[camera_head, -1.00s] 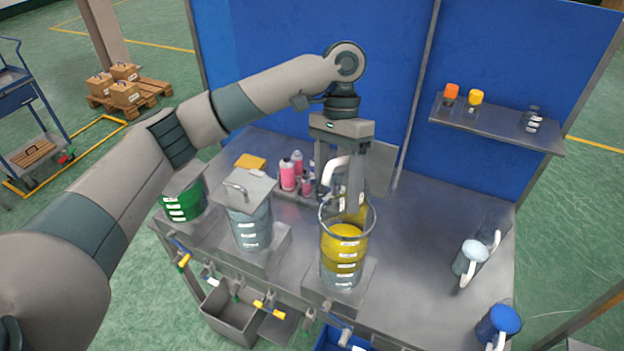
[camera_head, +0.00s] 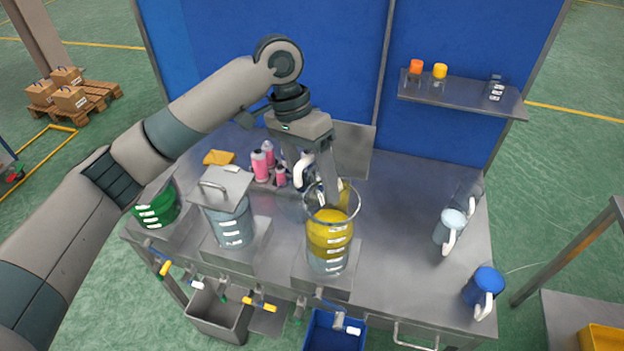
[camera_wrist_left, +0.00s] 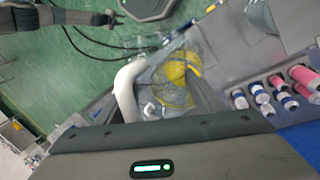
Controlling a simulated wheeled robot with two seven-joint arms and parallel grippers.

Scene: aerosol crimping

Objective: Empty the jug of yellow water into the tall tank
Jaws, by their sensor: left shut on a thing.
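The tall tank (camera_head: 329,238) is a clear cylinder at the front middle of the bench. Yellow shows in its upper part, above a paler band near the base. My left gripper (camera_head: 328,192) is over the back of the tank's rim, pointing down, and is shut on the clear jug. The jug (camera_wrist_left: 172,82) shows in the left wrist view with yellow in it and a white handle (camera_wrist_left: 126,92). In the head view the jug is mostly hidden behind the gripper and rim, so its tilt is hard to tell. My right gripper is not in view.
A lidded tank (camera_head: 228,222) and a green-filled tank (camera_head: 157,208) stand to the left. Pink bottles (camera_head: 262,165) stand behind. A pale blue jug (camera_head: 450,230) and a blue jug (camera_head: 484,288) are at the right. The bench between tank and jugs is clear.

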